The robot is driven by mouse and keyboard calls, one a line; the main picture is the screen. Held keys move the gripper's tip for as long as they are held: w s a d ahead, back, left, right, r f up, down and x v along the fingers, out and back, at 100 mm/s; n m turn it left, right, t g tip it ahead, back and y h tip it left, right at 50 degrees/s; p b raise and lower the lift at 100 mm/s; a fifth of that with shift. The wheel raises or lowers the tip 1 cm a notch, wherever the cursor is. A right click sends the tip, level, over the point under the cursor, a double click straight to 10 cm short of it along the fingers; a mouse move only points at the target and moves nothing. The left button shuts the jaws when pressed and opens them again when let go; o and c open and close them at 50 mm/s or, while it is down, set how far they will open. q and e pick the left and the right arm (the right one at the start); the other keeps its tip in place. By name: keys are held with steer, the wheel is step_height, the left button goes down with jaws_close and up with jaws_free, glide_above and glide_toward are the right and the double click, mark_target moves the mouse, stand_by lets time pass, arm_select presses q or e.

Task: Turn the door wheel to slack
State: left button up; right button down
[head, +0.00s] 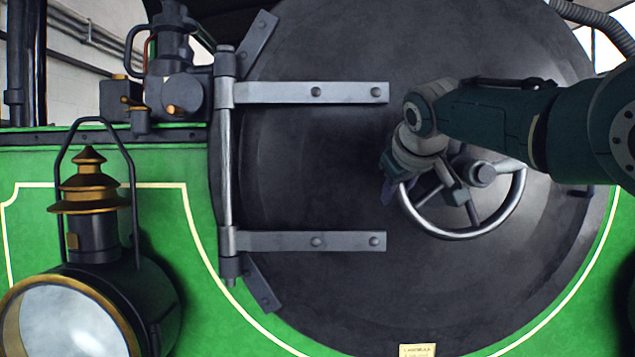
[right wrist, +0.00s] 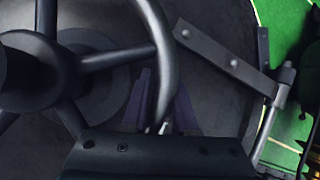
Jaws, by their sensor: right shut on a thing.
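The door wheel (head: 466,235) is a grey metal handwheel with spokes and a central hub (head: 482,174), on the dark round door (head: 310,170). My right gripper (head: 392,188) is at the left side of the wheel's rim, shut on it. My arm and wrist hide the upper left part of the wheel. In the right wrist view, the rim (right wrist: 164,50) curves down between the two dark fingers of the gripper (right wrist: 160,122), and the spokes and hub show at left. My left gripper is not in view.
Two flat hinge straps, the upper (head: 300,93) and the lower (head: 300,241), reach across the door from a vertical hinge rod (head: 226,165) at left. A lamp (head: 92,270) stands at lower left before the green body (head: 175,215).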

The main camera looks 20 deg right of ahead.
mark_target(439, 230)
steer(key=d+f+n+h+b, duration=0.1)
steer(key=f+b, duration=0.1)
steer(key=s+d+f+n+h+b, duration=0.1)
steer(key=d+f+n+h+b, duration=0.1)
steer(key=b, duration=0.1)
steer(key=d+f+n+h+b, duration=0.1)
steer(key=f+h+b, duration=0.1)
steer(key=b, duration=0.1)
steer(key=shift+s+d+f+n+g, duration=0.15)
steer(key=shift+d+f+n+g, duration=0.15)
steer(key=shift+d+g, duration=0.1)
steer(key=shift+s+d+f+n+h+b, duration=0.15)
steer(key=shift+d+n+h+b, duration=0.2)
steer(key=shift+d+b, duration=0.1)
steer(key=shift+s+d+f+n+h+b, duration=0.1)
steer(key=shift+d+n+h+b, duration=0.2)
steer(key=shift+n+b, duration=0.1)
steer(key=shift+s+d+f+n+h+b, duration=0.1)
steer(key=shift+s+d+n+h+b, duration=0.1)
steer(key=shift+d+n+h+b, duration=0.35)
steer(key=shift+d, duration=0.25)
steer(key=c, duration=0.7)
jaws_free()
steer(key=shift+a, duration=0.1)
steer(key=shift+a, duration=0.1)
